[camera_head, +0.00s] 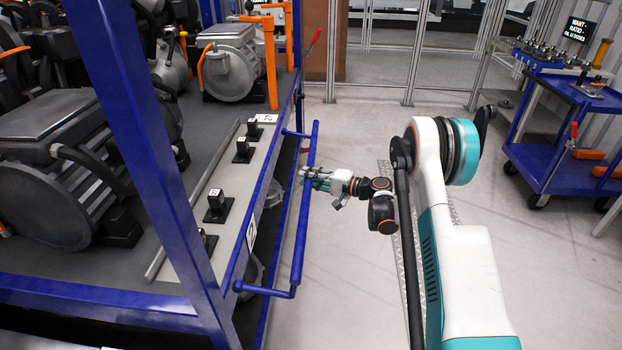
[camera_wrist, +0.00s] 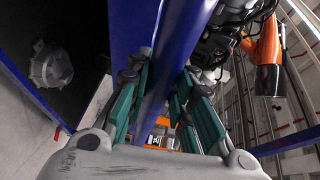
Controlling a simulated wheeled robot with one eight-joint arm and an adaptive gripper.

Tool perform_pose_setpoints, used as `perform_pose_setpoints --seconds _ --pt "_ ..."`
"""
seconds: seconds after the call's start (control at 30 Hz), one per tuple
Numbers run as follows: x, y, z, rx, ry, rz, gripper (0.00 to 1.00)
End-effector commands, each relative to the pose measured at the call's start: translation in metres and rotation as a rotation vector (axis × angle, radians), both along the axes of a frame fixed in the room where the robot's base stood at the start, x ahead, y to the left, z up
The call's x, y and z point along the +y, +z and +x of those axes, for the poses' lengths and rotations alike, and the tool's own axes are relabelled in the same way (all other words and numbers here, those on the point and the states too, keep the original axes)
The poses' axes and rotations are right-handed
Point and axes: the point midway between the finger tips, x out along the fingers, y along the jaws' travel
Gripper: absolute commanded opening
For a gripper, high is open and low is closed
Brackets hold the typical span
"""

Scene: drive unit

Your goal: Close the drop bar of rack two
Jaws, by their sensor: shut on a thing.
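The drop bar (camera_head: 306,205) is a blue tube on the front of the blue rack at left. It stands out from the rack on two short arms and runs along the shelf's edge. My gripper (camera_head: 308,178) is at the bar's middle, reaching in from the right. In the wrist view, the green-padded fingers (camera_wrist: 155,105) lie on either side of the blue tube (camera_wrist: 172,60) and are shut on it.
Motors (camera_head: 230,62) and small black blocks (camera_head: 218,205) stand on the rack's shelf (camera_head: 195,215). A blue tool cart (camera_head: 560,130) stands at right. The floor (camera_head: 350,290) between is clear.

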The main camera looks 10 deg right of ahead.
Motion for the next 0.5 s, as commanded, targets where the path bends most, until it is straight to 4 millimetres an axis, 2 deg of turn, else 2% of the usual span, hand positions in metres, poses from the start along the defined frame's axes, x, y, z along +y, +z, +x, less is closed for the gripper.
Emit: perform_pose_setpoints --seconds 0.03,0.5 --pt "0.004 0.015 0.001 0.010 0.001 -0.033 0.00" --pt "0.042 0.071 0.013 0.144 0.004 -0.453 0.00"
